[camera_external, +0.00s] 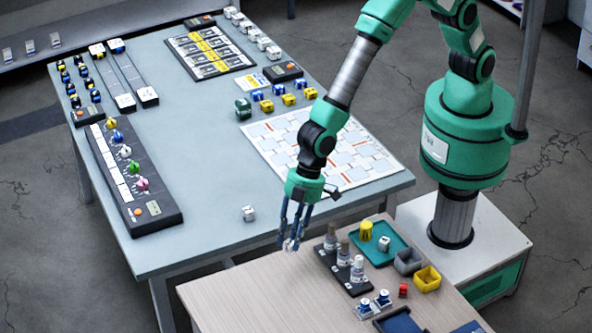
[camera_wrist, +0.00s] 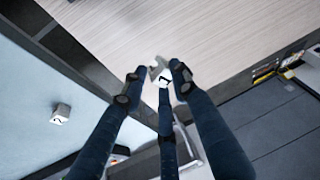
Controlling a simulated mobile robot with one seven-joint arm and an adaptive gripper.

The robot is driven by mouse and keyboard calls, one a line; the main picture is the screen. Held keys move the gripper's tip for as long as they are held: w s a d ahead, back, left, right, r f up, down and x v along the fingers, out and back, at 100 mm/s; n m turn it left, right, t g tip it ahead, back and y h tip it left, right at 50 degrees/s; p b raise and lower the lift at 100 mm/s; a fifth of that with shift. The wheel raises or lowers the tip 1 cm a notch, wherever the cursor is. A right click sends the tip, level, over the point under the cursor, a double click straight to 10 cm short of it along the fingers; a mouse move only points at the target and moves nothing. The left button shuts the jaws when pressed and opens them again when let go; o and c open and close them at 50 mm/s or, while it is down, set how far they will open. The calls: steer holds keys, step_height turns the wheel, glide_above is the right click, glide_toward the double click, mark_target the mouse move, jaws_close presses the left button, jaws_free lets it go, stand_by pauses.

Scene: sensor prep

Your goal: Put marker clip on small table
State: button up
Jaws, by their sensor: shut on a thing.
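My gripper (camera_external: 291,238) has blue fingers and hangs over the near-left part of the small wooden table (camera_external: 235,290), close to its edge by the large table. In the wrist view my gripper (camera_wrist: 157,84) is shut on a small white-grey marker clip (camera_wrist: 163,76) with a dark mark on it. The clip (camera_external: 291,246) shows only as a pale bit between the fingertips in the external view. The small table's pale wood top (camera_wrist: 230,35) lies beyond the fingertips in the wrist view. I cannot tell whether the clip touches it.
A similar white clip (camera_external: 248,213) sits on the large blue-grey table (camera_external: 205,190). On the small table, a black rack with bottles (camera_external: 343,253), a green tray (camera_external: 396,247), a grey bin (camera_external: 407,261) and a yellow bin (camera_external: 427,279) stand right of my gripper. The table's left part is bare.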

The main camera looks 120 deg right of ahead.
steer(key=shift+a, duration=0.65)
steer(key=b, duration=0.2)
glide_above(289, 282)
steer(key=s, duration=0.2)
steer(key=shift+w+d+f, duration=0.1)
steer(key=shift+d+f, duration=0.1)
steer(key=shift+f, duration=1.35)
steer(key=shift+w+d+f, duration=0.1)
steer(key=shift+d+f, duration=0.1)
steer(key=shift+f, duration=1.35)
steer(key=shift+f, duration=1.9)
steer(key=shift+b, duration=0.3)
steer(key=o, duration=0.8)
steer(key=shift+f, duration=0.1)
